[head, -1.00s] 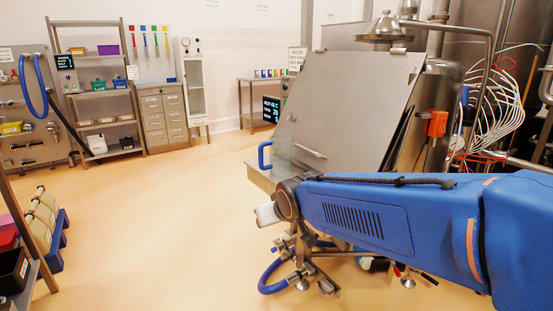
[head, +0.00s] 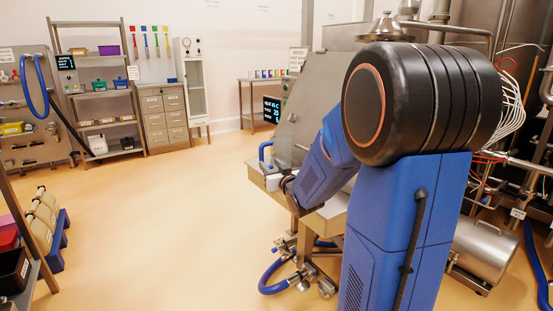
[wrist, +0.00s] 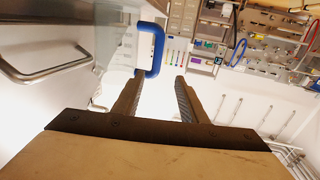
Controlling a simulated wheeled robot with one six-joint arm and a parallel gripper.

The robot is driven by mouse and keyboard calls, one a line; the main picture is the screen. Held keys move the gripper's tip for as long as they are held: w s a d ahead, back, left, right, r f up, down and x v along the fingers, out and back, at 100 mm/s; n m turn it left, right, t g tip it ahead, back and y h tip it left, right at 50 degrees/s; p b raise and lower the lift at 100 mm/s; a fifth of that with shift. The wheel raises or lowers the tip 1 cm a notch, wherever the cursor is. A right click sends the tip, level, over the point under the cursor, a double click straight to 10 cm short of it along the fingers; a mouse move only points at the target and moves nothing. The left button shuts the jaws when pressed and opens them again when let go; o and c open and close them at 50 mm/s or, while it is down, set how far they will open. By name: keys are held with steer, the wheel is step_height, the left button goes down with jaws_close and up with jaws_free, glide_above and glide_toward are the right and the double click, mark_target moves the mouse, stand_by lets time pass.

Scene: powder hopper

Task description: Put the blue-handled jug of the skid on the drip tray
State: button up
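The blue-handled jug shows in the head view by its blue handle (head: 265,153), at the left edge of the steel skid (head: 256,178). In the wrist view the upright blue handle (wrist: 157,48) is ahead of my gripper (wrist: 159,77), by the left fingertip. I cannot tell whether the left finger touches the handle. In the head view my arm hides the fingers and much of the skid. I cannot make out the drip tray.
A blue hose (head: 272,277) and valves hang below the skid. A steel drum (head: 486,248) lies at the right. The floor left of the skid is clear.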

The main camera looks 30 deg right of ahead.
mark_target(261, 154)
steer(key=w, duration=0.3)
steer(key=w+d, duration=0.1)
steer(key=w, duration=0.3)
steer(key=w+d, duration=0.1)
steer(key=w, duration=0.3)
steer(key=shift+w, duration=0.2)
steer(key=w, duration=0.2)
steer(key=w+d, duration=0.1)
steer(key=w, duration=0.2)
steer(key=shift+d+r, duration=0.15)
steer(key=shift+d, duration=0.05)
jaws_close()
